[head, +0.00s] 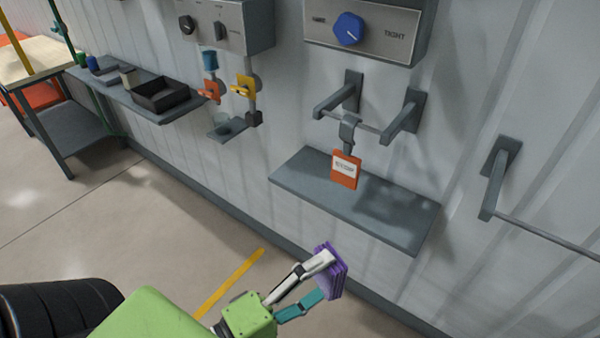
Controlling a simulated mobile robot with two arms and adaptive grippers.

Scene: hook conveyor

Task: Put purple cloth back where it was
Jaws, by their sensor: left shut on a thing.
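The purple cloth (331,271) is a folded, layered stack. My left gripper (319,275) is shut on it, with one pale finger and one teal finger on it. It is held in the air above the floor, in front of and below the grey wall shelf (390,217). My right gripper is not in view.
An orange tag (345,170) hangs from a bar between two wall brackets, over the mostly bare wall shelf. A control box with a blue knob (348,29) is above. Another bracket (497,175) with a rail is at right. A shelf with a black tray (160,94) is at left.

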